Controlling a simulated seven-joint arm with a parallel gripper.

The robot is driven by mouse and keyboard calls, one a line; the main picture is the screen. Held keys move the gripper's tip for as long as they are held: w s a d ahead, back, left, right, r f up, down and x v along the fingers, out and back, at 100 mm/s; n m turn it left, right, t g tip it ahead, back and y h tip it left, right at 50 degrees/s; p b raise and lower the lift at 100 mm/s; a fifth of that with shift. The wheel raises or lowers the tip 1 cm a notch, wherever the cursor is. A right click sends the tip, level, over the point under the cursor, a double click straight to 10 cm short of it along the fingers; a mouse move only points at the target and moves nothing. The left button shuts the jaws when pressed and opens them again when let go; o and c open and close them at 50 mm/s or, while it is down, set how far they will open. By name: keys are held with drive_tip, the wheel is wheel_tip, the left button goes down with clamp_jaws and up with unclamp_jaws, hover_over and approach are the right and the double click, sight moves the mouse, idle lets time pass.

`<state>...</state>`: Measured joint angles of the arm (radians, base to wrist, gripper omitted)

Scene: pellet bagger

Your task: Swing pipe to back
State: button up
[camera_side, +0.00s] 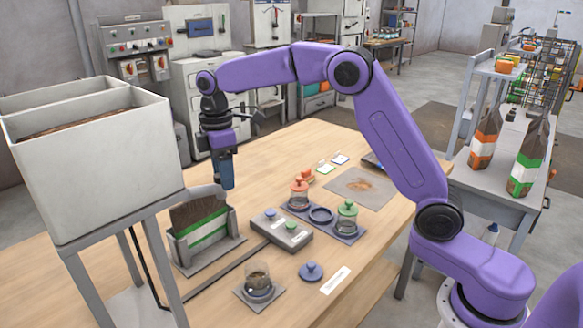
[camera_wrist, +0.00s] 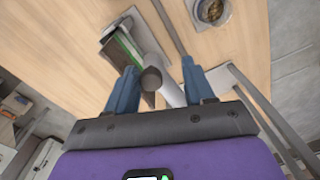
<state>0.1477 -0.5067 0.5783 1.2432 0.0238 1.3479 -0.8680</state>
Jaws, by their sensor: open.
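The grey pipe (camera_side: 207,191) reaches from the hopper (camera_side: 95,165) toward the bag (camera_side: 200,222) with the green band, which stands in a grey holder (camera_side: 238,240). My gripper (camera_side: 228,186) points down, open, by the pipe's outer end. In the wrist view the open fingers (camera_wrist: 159,66) lie on either side of the light grey pipe (camera_wrist: 172,94) and a dark round knob or pipe end (camera_wrist: 150,79). I cannot tell whether either finger touches the pipe. The bag's lower part is hidden by its holder.
A grey button box (camera_side: 281,230), a jar of pellets (camera_side: 258,279) on a pad, a blue lid (camera_side: 311,271) and a tray (camera_side: 350,236) with lidded jars stand right of the bag. The hopper stand's legs (camera_side: 160,262) rise at the left.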

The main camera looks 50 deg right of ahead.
drive_tip(key=s+a+m, duration=0.3)
drive_tip(key=s+m, duration=0.5)
drive_tip(key=s, duration=0.5)
wheel_tip(320, 180, up, 17)
drive_tip(key=s+d+f+n, duration=0.1)
drive_tip(key=s+f+n, duration=0.1)
drive_tip(key=s+f, duration=0.5)
drive_tip(key=shift+s+d+f, duration=0.3)
drive_tip(key=shift+s+d, duration=0.1)
drive_tip(key=shift+s, duration=0.35)
